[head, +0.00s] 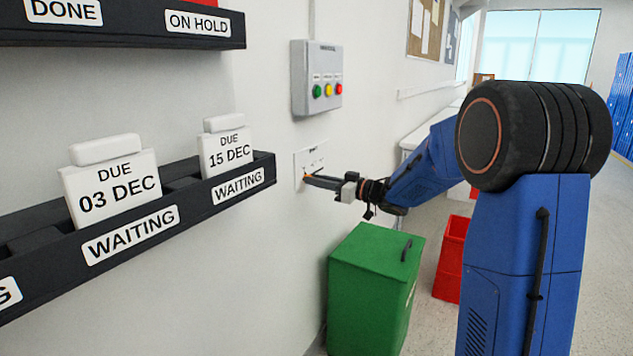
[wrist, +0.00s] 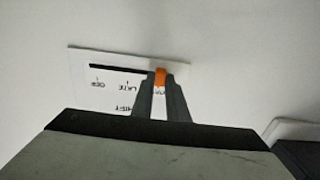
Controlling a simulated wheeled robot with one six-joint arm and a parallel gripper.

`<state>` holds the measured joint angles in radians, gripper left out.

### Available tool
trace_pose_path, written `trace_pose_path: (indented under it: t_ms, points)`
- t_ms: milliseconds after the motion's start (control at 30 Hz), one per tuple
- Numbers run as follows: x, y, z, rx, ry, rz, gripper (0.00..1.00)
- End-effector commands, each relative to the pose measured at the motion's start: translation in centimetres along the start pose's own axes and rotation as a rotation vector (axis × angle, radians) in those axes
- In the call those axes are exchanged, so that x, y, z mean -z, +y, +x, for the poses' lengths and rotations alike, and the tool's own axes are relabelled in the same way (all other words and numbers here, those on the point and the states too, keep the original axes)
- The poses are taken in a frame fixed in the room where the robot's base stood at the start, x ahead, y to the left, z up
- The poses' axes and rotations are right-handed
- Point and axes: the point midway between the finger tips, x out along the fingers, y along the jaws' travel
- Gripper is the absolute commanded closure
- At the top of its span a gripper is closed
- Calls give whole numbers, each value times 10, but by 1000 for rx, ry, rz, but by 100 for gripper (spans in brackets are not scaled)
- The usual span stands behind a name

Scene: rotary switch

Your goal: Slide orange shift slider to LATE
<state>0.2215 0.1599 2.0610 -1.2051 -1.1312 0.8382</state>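The white shift panel (head: 314,156) is on the wall, and it also shows in the wrist view (wrist: 85,55). In the wrist view its printed labels look inverted. The orange slider (wrist: 160,76) is near the right end of the dark slot (wrist: 115,69). The LATE label (wrist: 131,88) is left of the slider, with OFF (wrist: 98,84) further left. My gripper (wrist: 160,82) has one finger on each side of the slider, seemingly touching it. The fingers partly hide the label by the slider. In the head view my gripper (head: 307,179) reaches the panel's lower part.
A grey box with green, yellow and red buttons (head: 317,70) is on the wall above the panel. Black racks with WAITING cards (head: 138,222) stick out at left. A green bin (head: 370,295) stands below my arm, with a red bin (head: 452,250) behind it.

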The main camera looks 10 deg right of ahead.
Motion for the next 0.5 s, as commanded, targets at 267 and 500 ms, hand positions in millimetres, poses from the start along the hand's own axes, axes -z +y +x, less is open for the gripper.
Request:
trace_pose_path:
  t_ms: [267, 500]
  points:
    - [0, 20, 0, -1, 0, 0, 100]
    - [0, 52, 0, -1, 0, 0, 100]
